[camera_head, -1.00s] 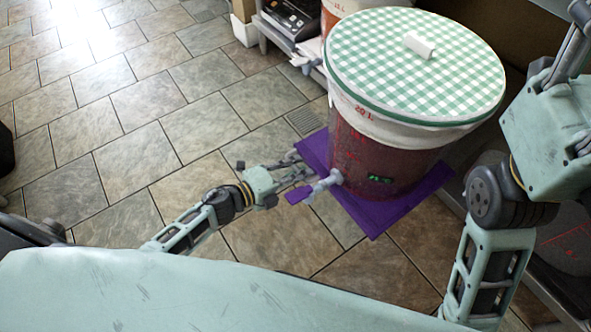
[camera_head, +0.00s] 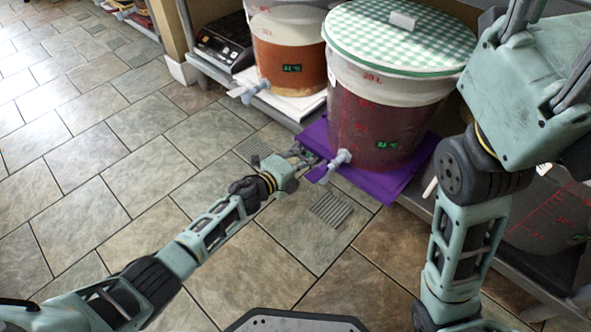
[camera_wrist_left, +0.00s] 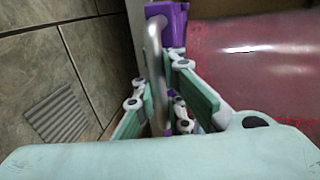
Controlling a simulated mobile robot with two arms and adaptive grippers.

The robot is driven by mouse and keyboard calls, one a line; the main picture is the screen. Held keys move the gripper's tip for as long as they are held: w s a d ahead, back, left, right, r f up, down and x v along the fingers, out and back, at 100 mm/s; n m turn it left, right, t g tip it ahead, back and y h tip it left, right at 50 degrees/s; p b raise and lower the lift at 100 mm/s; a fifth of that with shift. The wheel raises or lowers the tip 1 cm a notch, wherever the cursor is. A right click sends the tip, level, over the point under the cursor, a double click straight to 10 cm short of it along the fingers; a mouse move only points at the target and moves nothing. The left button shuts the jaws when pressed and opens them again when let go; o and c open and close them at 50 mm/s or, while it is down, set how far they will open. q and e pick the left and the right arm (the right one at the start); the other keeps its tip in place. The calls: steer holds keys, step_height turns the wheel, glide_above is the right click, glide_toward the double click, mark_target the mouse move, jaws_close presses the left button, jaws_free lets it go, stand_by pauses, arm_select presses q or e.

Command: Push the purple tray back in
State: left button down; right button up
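The purple tray (camera_head: 385,187) carries a large bucket (camera_head: 375,118) of dark red liquid with a green checked lid and a front tap (camera_head: 336,163). The tray's front edge juts slightly past the neighbouring white tray. My left gripper (camera_head: 303,154) is at the tray's front left corner. In the left wrist view the tray's purple end (camera_wrist_left: 172,20) and a grey metal handle bar (camera_wrist_left: 153,55) show. The fingers (camera_wrist_left: 160,105) are spread, with the bar between them; firm contact cannot be seen. My right arm is at the right, its gripper out of the picture.
A bucket of orange liquid (camera_head: 290,62) stands on a white tray (camera_head: 285,100) to the left, beside a black scale (camera_head: 226,40). Another bucket (camera_head: 545,220) is at the right behind my right arm. The tiled floor at the left is free, with floor grates (camera_head: 330,209).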

arm_select(q)
steer(key=shift+w+d+r, duration=0.35)
steer(key=shift+w+d, duration=0.3)
steer(key=shift+w, duration=0.05)
steer(key=c, duration=1.8)
jaws_free()
steer(key=shift+s+a+f, duration=0.1)
steer(key=shift+s+a, duration=0.05)
steer(key=shift+s+a, duration=0.1)
steer(key=shift+a, duration=0.1)
steer(key=v, duration=1.1)
steer(key=shift+s, duration=0.3)
